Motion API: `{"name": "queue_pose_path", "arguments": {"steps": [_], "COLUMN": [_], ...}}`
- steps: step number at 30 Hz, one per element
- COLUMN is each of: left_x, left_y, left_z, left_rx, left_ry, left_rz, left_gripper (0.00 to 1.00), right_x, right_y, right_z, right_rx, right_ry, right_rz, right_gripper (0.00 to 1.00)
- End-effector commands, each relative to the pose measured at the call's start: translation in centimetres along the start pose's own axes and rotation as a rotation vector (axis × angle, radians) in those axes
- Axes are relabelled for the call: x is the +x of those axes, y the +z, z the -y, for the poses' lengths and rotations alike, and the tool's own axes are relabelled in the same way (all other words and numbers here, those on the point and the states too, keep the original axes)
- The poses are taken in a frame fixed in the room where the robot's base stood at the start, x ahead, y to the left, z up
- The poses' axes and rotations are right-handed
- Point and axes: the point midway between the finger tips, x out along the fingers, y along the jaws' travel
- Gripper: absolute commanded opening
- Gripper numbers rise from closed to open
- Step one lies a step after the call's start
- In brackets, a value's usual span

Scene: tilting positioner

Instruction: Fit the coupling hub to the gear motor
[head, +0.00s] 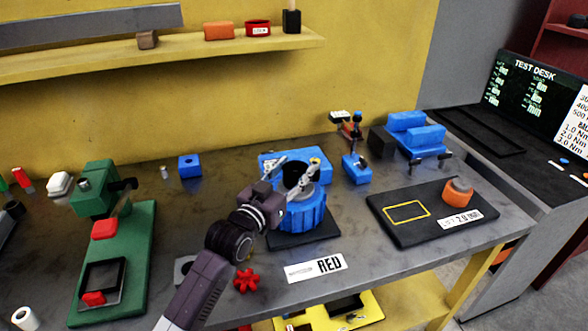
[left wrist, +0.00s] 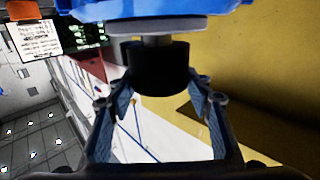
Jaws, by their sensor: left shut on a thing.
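The gear motor appears to be the blue ribbed round body (head: 305,219) in the middle of the bench. In the left wrist view its blue body (left wrist: 160,8) is at the top, with a grey disc and short shaft. The coupling hub is a black cylinder (left wrist: 158,68), also seen at the motor's top in the head view (head: 295,172). My left gripper (head: 300,186) is shut on the hub. In the wrist view the fingers (left wrist: 161,95) flank the hub, and the shaft meets its motor-side end. How deep the shaft sits is hidden. My right gripper is not in view.
A green fixture (head: 140,240) stands at left, and a red star knob (head: 246,281) lies in front. A black tray (head: 405,235) with an orange cylinder (head: 458,191) is at right. Blue blocks (head: 415,138) stand behind.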

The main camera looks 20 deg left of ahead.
Motion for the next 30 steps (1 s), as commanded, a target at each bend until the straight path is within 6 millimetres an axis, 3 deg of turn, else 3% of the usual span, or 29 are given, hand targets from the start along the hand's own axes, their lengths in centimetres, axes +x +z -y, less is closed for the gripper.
{"name": "queue_pose_path", "arguments": {"steps": [25,26,30], "left_x": [0.0,0.0,0.0], "left_y": [1.1,1.1,1.1], "left_z": [0.0,0.0,0.0], "left_rx": [0.000,0.000,0.000], "left_ry": [0.000,0.000,0.000], "left_rz": [-0.007,-0.007,-0.005], "left_gripper": [0.00,0.48,0.63], "right_x": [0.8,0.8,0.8], "right_y": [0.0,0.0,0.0], "right_z": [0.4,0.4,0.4], "right_rx": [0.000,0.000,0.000], "right_ry": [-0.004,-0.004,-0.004], "right_rz": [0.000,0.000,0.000], "right_gripper": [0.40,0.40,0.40]}}
